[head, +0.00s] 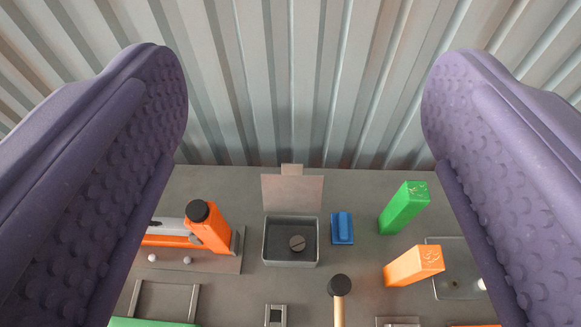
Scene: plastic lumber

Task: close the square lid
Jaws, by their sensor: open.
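The square lid (292,193) stands raised, roughly upright, at the back edge of a small grey square box (290,261). It has a small tab at its top edge. My gripper (304,95) is wide open and empty. Its two purple studded fingers frame the view left and right, with the box and lid between and below them in the picture. Neither finger appears to touch the lid.
A blue block (342,228) is just right of the box. Green (404,207) and orange (414,266) blocks stand further right. An orange and grey device (205,228) is at left. A black-headed wooden-handled tool (340,288) is in front. A corrugated wall (300,120) rises behind.

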